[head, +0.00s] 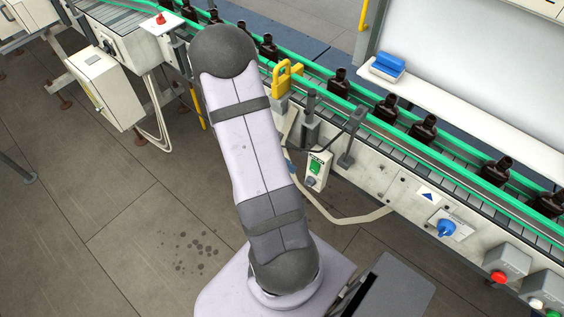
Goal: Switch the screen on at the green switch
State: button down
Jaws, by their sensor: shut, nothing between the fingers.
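A small pale switch box (323,157) hangs on the front of the conveyor, just right of my arm.
Several amber bottles (423,129) stand on the conveyor between green rails. A yellow bracket (287,77) and grey posts (312,122) rise near the switch box. A blue knob (446,228) and a red button (498,277) are to the right. A pale cable (345,220) loops below the box.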

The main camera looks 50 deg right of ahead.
aim_at(314, 167)
jog(key=shift+v, duration=1.55)
jog(key=shift+f+b, duration=0.15)
jog(key=shift+b, duration=0.25)
jog(key=f+b, duration=0.1)
jog(key=b, duration=0.4)
jog(key=shift+w+a, duration=0.1)
jog(key=shift+w, duration=0.05)
jog(key=shift+r+b, duration=0.1)
jog(key=shift+b, duration=0.45)
jog(key=s+d+f, duration=0.3)
jog(key=d+f, duration=0.5)
jog(key=shift+s+f+p, duration=0.35)
jog(key=shift+p, duration=0.1)
